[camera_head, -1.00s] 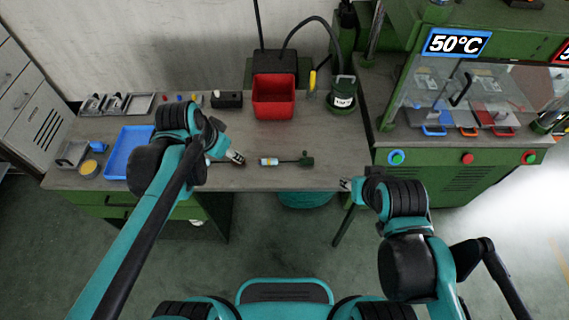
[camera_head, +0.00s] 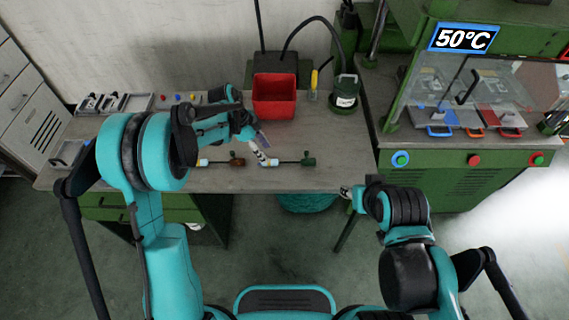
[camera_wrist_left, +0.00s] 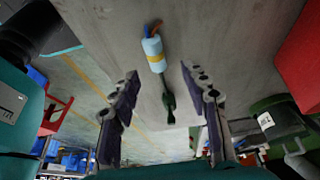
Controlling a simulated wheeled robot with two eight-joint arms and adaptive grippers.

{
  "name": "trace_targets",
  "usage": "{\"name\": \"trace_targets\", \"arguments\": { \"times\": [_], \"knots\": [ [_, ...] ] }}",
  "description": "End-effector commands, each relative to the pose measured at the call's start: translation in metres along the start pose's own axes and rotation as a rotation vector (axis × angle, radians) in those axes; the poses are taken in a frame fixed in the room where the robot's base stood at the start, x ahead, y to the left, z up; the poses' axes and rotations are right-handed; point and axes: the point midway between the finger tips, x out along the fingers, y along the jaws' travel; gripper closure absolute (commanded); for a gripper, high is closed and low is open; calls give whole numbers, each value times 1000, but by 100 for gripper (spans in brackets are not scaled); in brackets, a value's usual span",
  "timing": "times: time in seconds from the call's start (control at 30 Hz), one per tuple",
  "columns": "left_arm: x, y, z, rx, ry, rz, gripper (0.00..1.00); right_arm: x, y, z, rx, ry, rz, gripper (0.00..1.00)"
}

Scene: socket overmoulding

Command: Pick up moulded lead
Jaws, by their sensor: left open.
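A lead with a white and blue plug body and a dark green end (camera_head: 308,160) lies on the grey workbench (camera_head: 330,177). It also shows in the wrist view, with its light blue body (camera_wrist_left: 154,52) ahead between my fingers. A second lead with a brown end (camera_head: 237,160) lies to its left. My left gripper (camera_head: 262,150) is open and empty, over the plug body of the green-ended lead; in the wrist view its fingers (camera_wrist_left: 160,100) stand apart either side of the lead, not touching it. My right gripper (camera_head: 345,190) is near the bench's front edge, too small to read.
A red bin (camera_head: 274,98) stands at the back of the bench. A green pot-like device (camera_head: 346,92) with a black cable stands to its right. Grey trays (camera_head: 112,103) lie at the back left. A green press machine (camera_head: 455,178) borders the bench on the right.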

Motion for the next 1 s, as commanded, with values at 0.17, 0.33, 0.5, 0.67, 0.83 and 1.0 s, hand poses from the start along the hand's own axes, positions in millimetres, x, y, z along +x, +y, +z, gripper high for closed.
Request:
{"name": "trace_targets", "arguments": {
  "times": [0.17, 0.33, 0.5, 0.67, 0.83, 1.0],
  "knots": [
    [20, 2, 1, -1, -1, 0, 54, 9, 0, 6, 0, 0, 0, 60],
    [47, 5, 2, 0, -1, -1, 54, 19, 0, 14, 0, 0, 0, 60],
    [55, 5, 0, -2, -1, -2, 54, 20, 0, 15, 0, 0, 0, 60],
    [54, 5, 0, -2, -1, -2, 62, 20, 0, 14, 0, 0, 0, 60],
    [54, 5, 0, -3, -1, -2, 100, 20, 0, 14, 0, 0, 0, 60],
    [54, 5, 0, -3, -1, -2, 100, 20, 0, 14, 0, 0, 0, 60]
  ]
}}
